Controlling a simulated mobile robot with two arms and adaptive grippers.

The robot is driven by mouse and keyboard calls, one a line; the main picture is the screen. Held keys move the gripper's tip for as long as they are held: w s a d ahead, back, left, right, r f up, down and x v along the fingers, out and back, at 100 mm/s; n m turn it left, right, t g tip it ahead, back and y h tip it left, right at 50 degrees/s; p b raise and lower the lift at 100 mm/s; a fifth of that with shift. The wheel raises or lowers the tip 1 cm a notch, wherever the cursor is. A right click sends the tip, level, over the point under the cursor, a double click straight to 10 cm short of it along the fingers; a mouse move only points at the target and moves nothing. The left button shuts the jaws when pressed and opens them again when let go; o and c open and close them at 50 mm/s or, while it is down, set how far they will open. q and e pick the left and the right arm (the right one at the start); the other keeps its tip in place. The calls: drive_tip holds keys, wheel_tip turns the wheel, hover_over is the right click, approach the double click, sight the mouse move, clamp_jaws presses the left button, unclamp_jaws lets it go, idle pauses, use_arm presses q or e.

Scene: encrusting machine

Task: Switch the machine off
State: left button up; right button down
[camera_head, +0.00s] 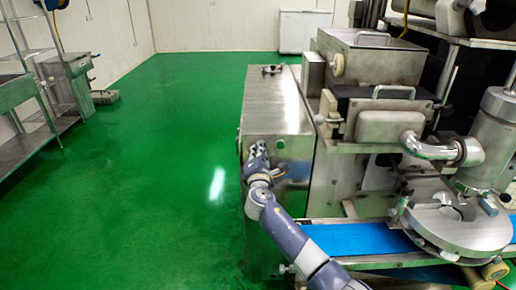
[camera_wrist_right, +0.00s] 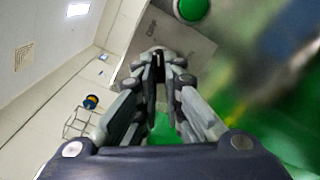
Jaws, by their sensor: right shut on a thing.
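The steel encrusting machine (camera_head: 275,100) stands at the right, with its control cabinet facing my right arm. My right gripper (camera_head: 258,152) is at the upper part of the cabinet's side. In the wrist view, the right gripper (camera_wrist_right: 158,58) has its fingertips close together against the grey panel (camera_wrist_right: 185,45), shut on a small switch that the fingers mostly hide. Its setting cannot be told. A round green button (camera_wrist_right: 191,8) is just beside the fingertips; it also shows in the head view (camera_head: 280,143). My left gripper is not in view.
A blue conveyor belt (camera_head: 350,238) runs below the machine's head, right of my arm. Steel shelving (camera_head: 25,100) stands at the far left, and a white chest (camera_head: 303,30) stands at the back wall. The green floor (camera_head: 165,170) between is clear.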

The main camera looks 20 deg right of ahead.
drive_tip(key=shift+d+r+n, duration=0.15)
drive_tip(key=shift+d+n, duration=0.05)
drive_tip(key=shift+n, duration=0.5)
drive_tip(key=shift+r+p, duration=0.1)
drive_tip(key=shift+p, duration=0.2)
drive_tip(key=c, duration=1.9)
unclamp_jaws()
drive_tip(key=shift+o, duration=0.9)
drive_tip(key=shift+d, duration=0.1)
drive_tip(key=shift+f, duration=0.2)
drive_tip(key=v, duration=1.2)
